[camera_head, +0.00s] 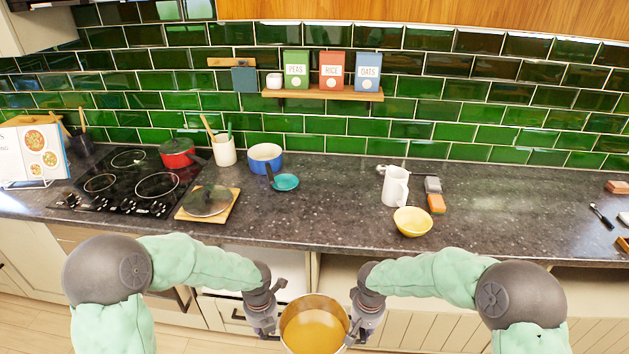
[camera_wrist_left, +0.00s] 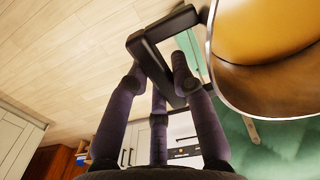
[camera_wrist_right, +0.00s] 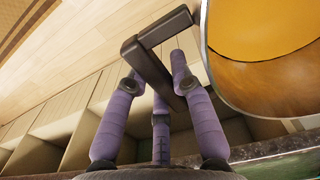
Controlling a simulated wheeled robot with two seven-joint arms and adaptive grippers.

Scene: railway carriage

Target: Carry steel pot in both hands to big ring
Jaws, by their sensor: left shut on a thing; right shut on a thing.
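The steel pot (camera_head: 314,328) is held between my two grippers in front of the counter, at the bottom of the head view. It holds an orange-yellow liquid. My left gripper (camera_head: 268,322) is shut on the pot's left handle, a dark loop seen in the left wrist view (camera_wrist_left: 158,66). My right gripper (camera_head: 361,318) is shut on the other handle, seen in the right wrist view (camera_wrist_right: 158,68). The pot looks about level. The hob (camera_head: 128,180) is at the left of the counter with several ring outlines; a large ring (camera_head: 157,186) is at its front right.
A red pot (camera_head: 177,153) stands at the hob's back right. A lid (camera_head: 208,201) lies on a wooden board (camera_head: 190,217) beside the hob.

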